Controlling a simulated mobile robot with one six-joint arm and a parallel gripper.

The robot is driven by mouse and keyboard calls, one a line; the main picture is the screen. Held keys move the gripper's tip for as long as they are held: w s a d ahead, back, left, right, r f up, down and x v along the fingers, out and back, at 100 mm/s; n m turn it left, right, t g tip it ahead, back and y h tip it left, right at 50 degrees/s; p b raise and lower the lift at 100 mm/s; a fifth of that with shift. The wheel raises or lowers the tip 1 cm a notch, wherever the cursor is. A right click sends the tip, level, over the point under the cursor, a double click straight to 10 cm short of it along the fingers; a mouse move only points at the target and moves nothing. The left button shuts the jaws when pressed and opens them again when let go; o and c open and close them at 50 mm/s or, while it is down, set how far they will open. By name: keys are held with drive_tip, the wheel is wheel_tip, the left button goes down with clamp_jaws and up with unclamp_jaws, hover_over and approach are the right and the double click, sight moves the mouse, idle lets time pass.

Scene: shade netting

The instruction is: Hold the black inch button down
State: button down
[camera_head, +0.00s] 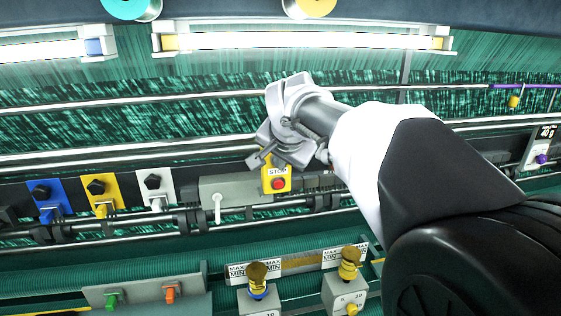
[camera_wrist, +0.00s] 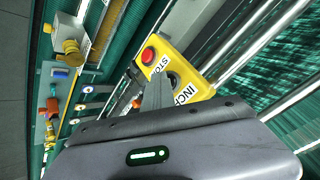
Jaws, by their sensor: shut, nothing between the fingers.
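The yellow control box (camera_wrist: 181,62) shows in the wrist view with a red stop button (camera_wrist: 148,55) and a black inch button (camera_wrist: 173,78) beside the INCH label. In the head view the box (camera_head: 267,187) shows its STOP label and red button (camera_head: 278,184), while the inch button is hidden behind my gripper (camera_head: 257,160). My gripper is shut and empty. In the wrist view its narrow fingertips (camera_wrist: 157,84) lie right at the black button and cover part of it. I cannot tell whether they touch it or press it in.
Horizontal rails (camera_head: 120,152) run behind and beside the box. Blue (camera_head: 47,197), yellow (camera_head: 103,191) and white (camera_head: 155,188) brackets with black knobs stand to the left. Below are gauges with yellow knobs (camera_head: 349,262) and a panel with green and orange switches (camera_head: 145,291).

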drive_tip(key=shift+s+d+b, duration=0.25)
drive_tip(key=shift+s+b, duration=0.35)
drive_tip(key=shift+s, duration=0.2)
drive_tip(key=shift+s+d+b, duration=0.25)
drive_tip(key=shift+s+b, duration=0.25)
drive_tip(key=shift+s, duration=0.3)
drive_tip(key=shift+s+d+b, duration=0.2)
drive_tip(key=shift+s+b, duration=0.35)
drive_tip(key=shift+s, duration=0.25)
drive_tip(key=shift+s+d+b, duration=0.25)
drive_tip(key=shift+s+b, duration=0.25)
drive_tip(key=shift+s, duration=0.3)
